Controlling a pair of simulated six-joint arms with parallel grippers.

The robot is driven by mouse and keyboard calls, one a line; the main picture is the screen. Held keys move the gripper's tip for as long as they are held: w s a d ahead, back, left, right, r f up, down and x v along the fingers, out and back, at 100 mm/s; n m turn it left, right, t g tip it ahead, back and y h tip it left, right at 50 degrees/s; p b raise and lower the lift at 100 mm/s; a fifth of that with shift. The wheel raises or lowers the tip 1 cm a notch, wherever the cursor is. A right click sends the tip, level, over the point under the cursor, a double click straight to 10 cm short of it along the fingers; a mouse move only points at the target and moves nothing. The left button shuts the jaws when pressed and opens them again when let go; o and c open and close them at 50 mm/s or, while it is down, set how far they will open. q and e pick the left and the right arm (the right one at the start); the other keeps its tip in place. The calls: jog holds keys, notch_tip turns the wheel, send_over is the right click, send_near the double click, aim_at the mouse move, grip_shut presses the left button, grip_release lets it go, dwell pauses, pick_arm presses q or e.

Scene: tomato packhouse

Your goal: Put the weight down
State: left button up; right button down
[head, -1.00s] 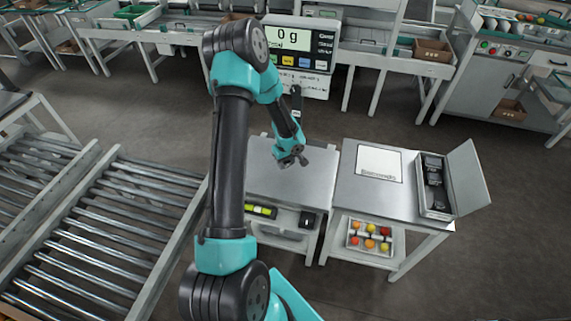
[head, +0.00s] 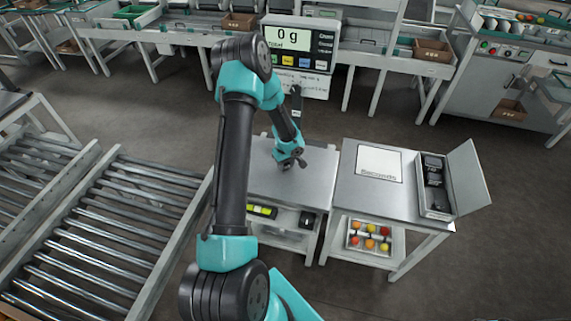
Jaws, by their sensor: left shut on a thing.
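My left gripper (head: 293,163) is over the bare steel top (head: 265,180) of the middle stand, near its back part. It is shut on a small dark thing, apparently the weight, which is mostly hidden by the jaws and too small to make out. I cannot tell whether it touches the steel. The display (head: 297,45) behind the stand reads 0 g. Several dark weights lie in an open case (head: 448,205) on the table to the right. My right gripper is not in view.
A white square sheet with lettering (head: 380,163) lies on the right table (head: 345,195). A tray of tomatoes (head: 352,240) sits on its lower shelf. The case's raised lid (head: 468,178) stands at the right. Roller conveyors (head: 110,235) fill the left. The steel around my gripper is clear.

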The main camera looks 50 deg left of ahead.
aim_at(286, 164)
pick_arm(q)
jog(key=o, duration=1)
jog(key=shift+f, duration=0.1)
jog(key=shift+o, duration=0.2)
notch_tip(286, 164, up, 12)
dwell(0.7)
